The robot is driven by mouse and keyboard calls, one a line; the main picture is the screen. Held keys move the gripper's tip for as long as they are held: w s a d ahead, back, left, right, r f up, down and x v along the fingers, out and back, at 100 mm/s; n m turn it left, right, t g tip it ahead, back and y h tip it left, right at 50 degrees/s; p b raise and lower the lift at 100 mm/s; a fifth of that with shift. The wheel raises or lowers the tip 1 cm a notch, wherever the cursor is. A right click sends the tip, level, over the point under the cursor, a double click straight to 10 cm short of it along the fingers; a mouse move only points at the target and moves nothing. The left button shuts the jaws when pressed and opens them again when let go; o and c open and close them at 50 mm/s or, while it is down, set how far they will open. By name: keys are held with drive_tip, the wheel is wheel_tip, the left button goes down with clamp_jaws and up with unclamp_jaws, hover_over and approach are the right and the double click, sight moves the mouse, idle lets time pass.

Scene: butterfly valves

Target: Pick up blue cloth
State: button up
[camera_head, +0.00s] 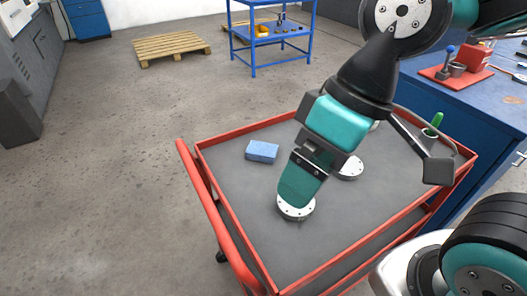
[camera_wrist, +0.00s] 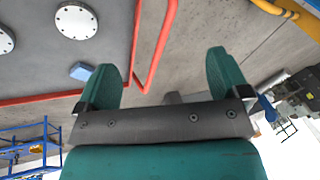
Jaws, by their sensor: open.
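The blue cloth (camera_head: 262,151) is a small light-blue block-shaped bundle on the grey top of the red-rimmed cart (camera_head: 230,211). In the wrist view the cloth (camera_wrist: 81,71) is left of the left finger, outside the gap between the fingers. My gripper (camera_head: 299,186) is above the cart, to the right of and nearer than the cloth in the head view. In the wrist view my gripper (camera_wrist: 165,76) is open, with two teal fingers apart and nothing between them. In the head view its fingers overlap.
Two white round flanges (camera_head: 350,168) (camera_head: 295,208) are on the cart top near my gripper. A green-handled item (camera_head: 434,122) is at the cart's right. A blue workbench (camera_head: 470,105) with tools stands beyond. Open floor lies to the left, with a wooden pallet (camera_head: 170,46) farther back.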

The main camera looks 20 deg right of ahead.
idle(0.3)
drive_tip(key=shift+o, duration=0.5)
drive_tip(key=n+t+b, duration=0.2)
drive_tip(key=n, duration=0.2)
hover_over(263, 148)
drive_tip(key=s+d, duration=0.2)
drive_tip(key=shift+h, duration=0.3)
drive_tip(key=f, duration=2.1)
drive_tip(key=shift+w+a+f, duration=0.2)
drive_tip(key=shift+f, duration=0.2)
drive_tip(key=x, duration=0.4)
drive_tip(key=shift+w+a+p, duration=0.1)
drive_tip(key=shift+w+p, duration=0.15)
drive_tip(key=shift+p, duration=0.15)
drive_tip(key=shift+w+a+f+t, duration=0.15)
drive_tip(key=shift+f+t, duration=0.15)
drive_tip(key=shift+f, duration=0.2)
drive_tip(key=shift+f, duration=0.25)
